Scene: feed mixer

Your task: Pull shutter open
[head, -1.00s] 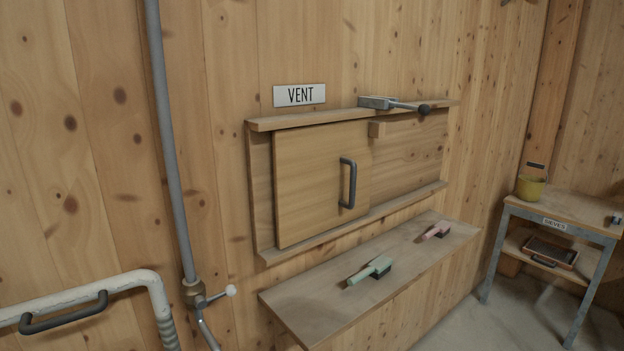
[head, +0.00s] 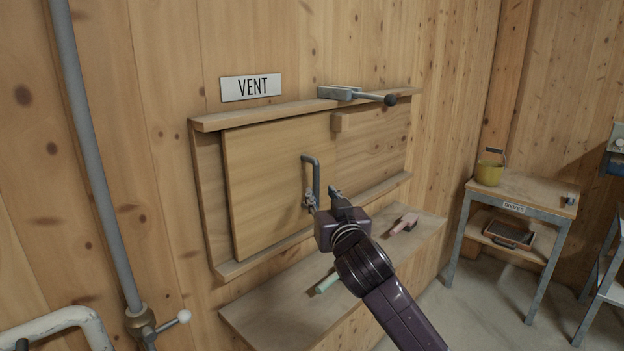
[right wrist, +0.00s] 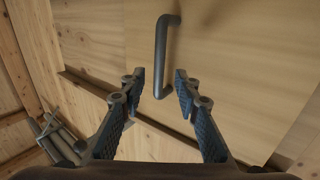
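The shutter is a flat wooden panel (head: 262,190) set between two wooden rails under the VENT sign (head: 251,87). It covers the left part of the frame; the backing to its right (head: 385,140) is bare. A grey upright bar handle (head: 317,172) is fixed near its right edge. My right gripper (head: 321,194) is open at the handle's lower part. In the right wrist view, the handle (right wrist: 161,50) stands between and beyond the open fingers (right wrist: 160,80), with no clear contact. My left gripper is out of view.
A metal latch with a black ball lever (head: 345,93) sits on the top rail, above a small wooden block (head: 343,122). A ledge (head: 255,315) below holds a pink brush (head: 404,223) and a partly hidden green one (head: 327,284). A pipe (head: 90,150) runs at left.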

